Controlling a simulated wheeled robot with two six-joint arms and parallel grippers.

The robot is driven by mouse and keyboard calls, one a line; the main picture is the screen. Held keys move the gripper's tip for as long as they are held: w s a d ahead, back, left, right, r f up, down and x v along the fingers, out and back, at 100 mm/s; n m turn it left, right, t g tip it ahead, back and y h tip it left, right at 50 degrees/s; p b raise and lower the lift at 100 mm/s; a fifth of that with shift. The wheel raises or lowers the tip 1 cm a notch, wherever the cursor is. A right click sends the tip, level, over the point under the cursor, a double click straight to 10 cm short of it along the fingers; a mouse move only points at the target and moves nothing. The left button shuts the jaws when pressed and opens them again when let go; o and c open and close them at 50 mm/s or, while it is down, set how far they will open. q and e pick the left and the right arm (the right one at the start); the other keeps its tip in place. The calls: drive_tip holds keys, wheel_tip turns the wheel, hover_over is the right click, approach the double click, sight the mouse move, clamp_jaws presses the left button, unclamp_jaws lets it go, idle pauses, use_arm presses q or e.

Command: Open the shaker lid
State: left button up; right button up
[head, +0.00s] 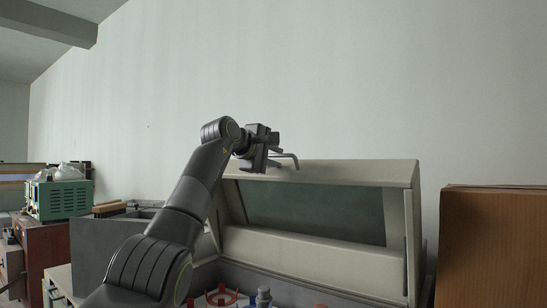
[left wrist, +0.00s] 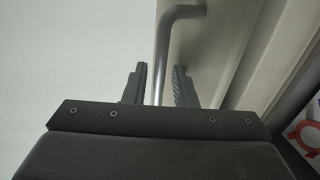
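The shaker (head: 405,240) is a beige box with its lid (head: 345,172) raised; the lid has a dark window (head: 312,210). A grey bent bar handle (head: 291,156) sticks out from the lid's upper edge; the handle also shows in the left wrist view (left wrist: 163,50). My left gripper (head: 268,163) is at this handle. In the left wrist view its two ribbed fingers (left wrist: 159,90) stand on either side of the bar, with a visible gap on both sides, so it is open. My right gripper is not in view.
Red clamps (head: 222,296) and a blue-capped flask (head: 264,296) show inside the shaker. A cardboard box (head: 493,245) stands at the right. A grey bin (head: 95,247) and a green instrument (head: 60,199) are at the left. The wall above is clear.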

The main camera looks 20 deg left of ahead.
use_arm(q)
drive_tip(key=shift+s+a+b, duration=0.1)
drive_tip(key=shift+s+b, duration=0.1)
drive_tip(key=shift+b, duration=0.1)
drive_tip(key=b+v, duration=0.9)
drive_tip(key=v, duration=0.8)
drive_tip(key=shift+f, duration=0.1)
